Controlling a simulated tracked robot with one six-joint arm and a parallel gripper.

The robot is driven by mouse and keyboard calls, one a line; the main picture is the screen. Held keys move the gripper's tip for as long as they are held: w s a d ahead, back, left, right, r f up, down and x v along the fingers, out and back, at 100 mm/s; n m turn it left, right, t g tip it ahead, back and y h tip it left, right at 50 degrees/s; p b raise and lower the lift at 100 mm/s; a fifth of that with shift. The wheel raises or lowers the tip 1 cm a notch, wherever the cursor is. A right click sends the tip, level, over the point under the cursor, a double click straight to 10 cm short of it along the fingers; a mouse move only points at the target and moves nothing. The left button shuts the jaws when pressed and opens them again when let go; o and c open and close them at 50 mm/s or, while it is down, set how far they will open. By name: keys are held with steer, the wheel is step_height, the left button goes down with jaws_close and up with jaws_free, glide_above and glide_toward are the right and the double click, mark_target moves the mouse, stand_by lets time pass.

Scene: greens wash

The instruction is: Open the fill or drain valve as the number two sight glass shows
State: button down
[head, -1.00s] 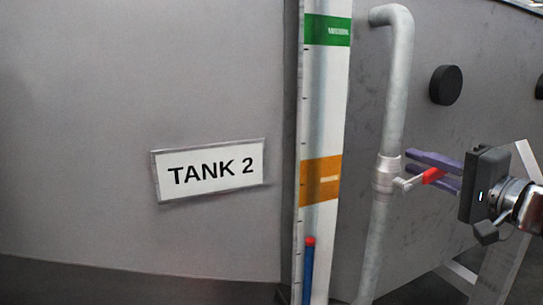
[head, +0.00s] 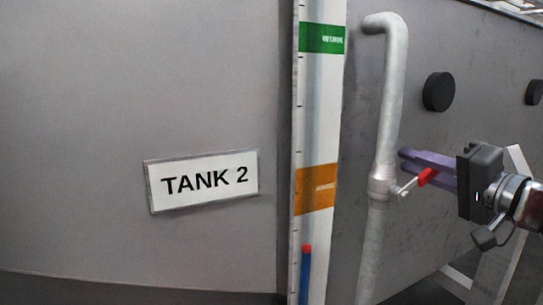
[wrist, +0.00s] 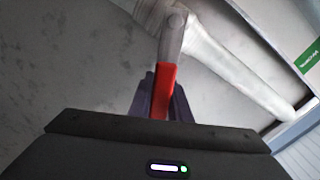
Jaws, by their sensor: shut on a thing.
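The tank (head: 90,90) carries a TANK 2 label (head: 203,181). Right of the label stands the sight glass (head: 316,120) with a green band above and an orange band below. Its blue column, topped red (head: 306,262), ends below the orange band. A grey pipe (head: 391,100) right of the glass carries a valve (head: 381,184) with a red-gripped lever (head: 428,176). My gripper (head: 425,168) is shut on the red lever grip; in the wrist view the red grip (wrist: 165,90) sits between the purple fingers. The lever points right and slightly up from the valve.
Two round black knobs (head: 439,91) (head: 534,92) stick out of the tank wall above my gripper. A pale metal leg (head: 490,265) stands below and behind my arm. The wall between pipe and knobs is bare.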

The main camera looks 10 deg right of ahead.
steer(key=shift+a+f, duration=0.1)
stand_by(0.3)
steer(key=c, duration=1.6)
jaws_free()
steer(key=shift+c, duration=0.2)
steer(key=v, duration=1.4)
steer(key=shift+w, duration=0.1)
